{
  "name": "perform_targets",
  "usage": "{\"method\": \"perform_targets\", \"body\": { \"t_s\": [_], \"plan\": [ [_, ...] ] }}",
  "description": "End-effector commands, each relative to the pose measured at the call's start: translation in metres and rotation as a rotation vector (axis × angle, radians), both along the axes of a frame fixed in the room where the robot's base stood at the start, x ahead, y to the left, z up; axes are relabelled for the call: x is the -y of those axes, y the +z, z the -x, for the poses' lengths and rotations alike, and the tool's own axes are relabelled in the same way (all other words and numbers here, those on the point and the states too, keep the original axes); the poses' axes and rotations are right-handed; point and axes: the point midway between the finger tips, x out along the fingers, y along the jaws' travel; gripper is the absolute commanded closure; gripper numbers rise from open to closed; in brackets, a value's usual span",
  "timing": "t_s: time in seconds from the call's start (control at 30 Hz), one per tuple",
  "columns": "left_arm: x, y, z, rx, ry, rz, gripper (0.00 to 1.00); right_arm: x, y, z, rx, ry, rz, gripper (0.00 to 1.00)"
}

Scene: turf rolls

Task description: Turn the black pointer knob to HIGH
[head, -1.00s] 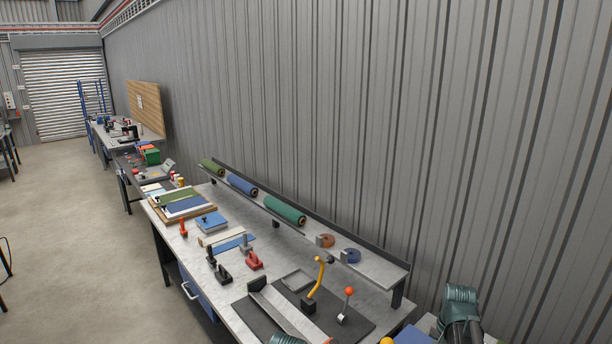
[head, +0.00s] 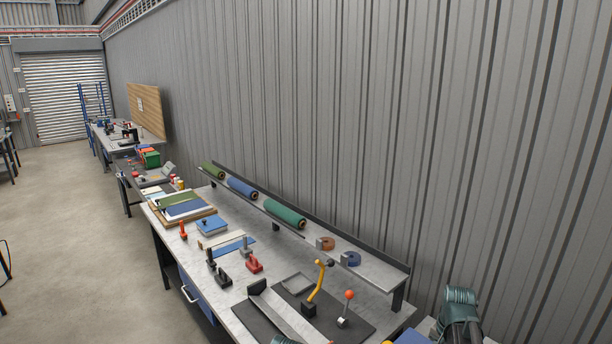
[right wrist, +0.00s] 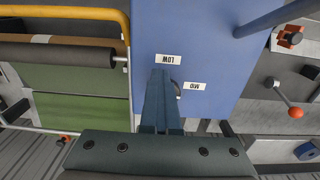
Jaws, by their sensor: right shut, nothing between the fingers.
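In the right wrist view a blue panel (right wrist: 215,35) carries two white labels, which read upside down. The LOW label (right wrist: 168,59) is just above my fingertips and the MID label (right wrist: 195,86) is to their right. No HIGH label shows. My right gripper (right wrist: 163,74) is shut and empty over the panel, between and below the labels. A small dark curved edge (right wrist: 178,90) shows just right of the fingers; it may be the pointer knob, mostly hidden behind them. Its pointing direction cannot be told. My left gripper is not in view.
In the right wrist view a yellow bar (right wrist: 70,13), a dark roller (right wrist: 60,53) and green turf (right wrist: 80,90) lie left. A blue bar (right wrist: 275,17) crosses upper right. A lever with an orange ball (right wrist: 296,112) stands right. The head view shows a cluttered workbench (head: 235,310).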

Motion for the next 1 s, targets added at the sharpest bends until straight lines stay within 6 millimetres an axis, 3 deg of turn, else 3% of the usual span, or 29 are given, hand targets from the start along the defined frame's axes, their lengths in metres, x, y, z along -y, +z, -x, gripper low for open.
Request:
{"method": "perform_targets", "body": {
  "t_s": [1.0],
  "plan": [
    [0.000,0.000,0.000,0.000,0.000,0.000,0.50,-0.013,0.000,-0.020,0.003,0.000,0.001,1.00]
  ]
}}
